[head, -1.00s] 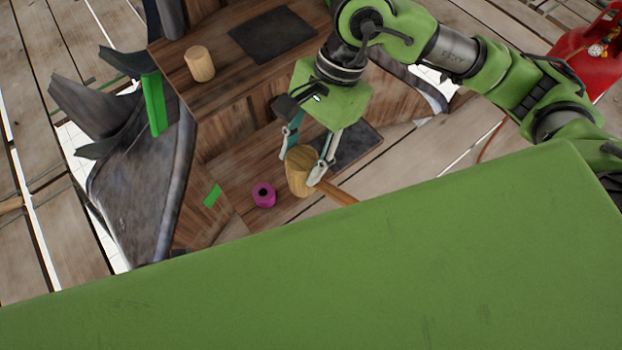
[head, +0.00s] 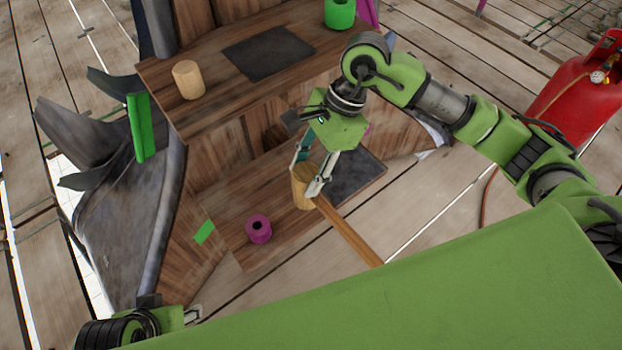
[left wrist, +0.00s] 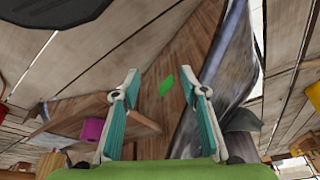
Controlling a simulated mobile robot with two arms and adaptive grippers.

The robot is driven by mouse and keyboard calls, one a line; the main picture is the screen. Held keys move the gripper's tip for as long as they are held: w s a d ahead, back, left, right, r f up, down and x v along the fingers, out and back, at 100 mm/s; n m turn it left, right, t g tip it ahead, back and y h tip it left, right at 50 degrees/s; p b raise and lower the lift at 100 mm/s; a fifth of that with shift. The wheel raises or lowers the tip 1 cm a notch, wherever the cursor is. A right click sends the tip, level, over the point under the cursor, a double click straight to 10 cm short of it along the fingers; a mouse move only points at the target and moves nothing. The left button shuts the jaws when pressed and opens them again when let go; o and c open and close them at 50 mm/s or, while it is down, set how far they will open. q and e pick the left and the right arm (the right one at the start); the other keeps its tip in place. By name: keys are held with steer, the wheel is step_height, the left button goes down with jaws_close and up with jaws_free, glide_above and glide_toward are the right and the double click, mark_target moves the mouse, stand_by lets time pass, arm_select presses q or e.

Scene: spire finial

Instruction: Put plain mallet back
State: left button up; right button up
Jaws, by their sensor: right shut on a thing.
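The plain wooden mallet has a pale round head (head: 301,194) and a long brown handle (head: 350,232) slanting toward the lower right in the head view. My right gripper (head: 306,179) is shut on the mallet at its head. The head is over the lower wooden shelf (head: 285,222), left of a dark mat (head: 352,178); I cannot tell whether it touches the shelf. The handle's far end is hidden behind my green body. My left gripper (head: 192,314) shows only partly at the lower left; in the left wrist view (left wrist: 163,85) its fingers are apart and empty.
A magenta holed piece (head: 258,229) sits on the lower shelf. The upper shelf holds a wooden cylinder (head: 188,80), another dark mat (head: 270,52) and a green piece (head: 340,14). Grey curved forms (head: 125,215) stand left. A red gas bottle (head: 580,95) stands right.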

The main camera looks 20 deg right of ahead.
steer(key=w+f, duration=0.1)
steer(key=w+d+f, duration=0.1)
steer(key=f, duration=0.1)
steer(key=shift+w+d+f, duration=0.1)
steer(key=shift+w+d, duration=0.05)
steer(key=shift+w, duration=0.05)
arm_select(q)
steer(key=shift+t, duration=0.9)
steer(key=w, duration=0.2)
steer(key=w+d+b, duration=0.1)
steer(key=w, duration=0.1)
steer(key=shift+d, duration=0.1)
arm_select(e)
steer(key=f, duration=0.3)
steer(key=shift+w+d+f, duration=0.2)
steer(key=shift+f, duration=0.15)
arm_select(q)
steer(key=shift+w+r, duration=0.1)
steer(key=shift+w, duration=0.15)
steer(key=shift+w+d+r+t+h, duration=0.1)
steer(key=shift+w+t+h, duration=0.2)
arm_select(e)
steer(key=shift+f, duration=0.1)
steer(key=o, duration=1.5)
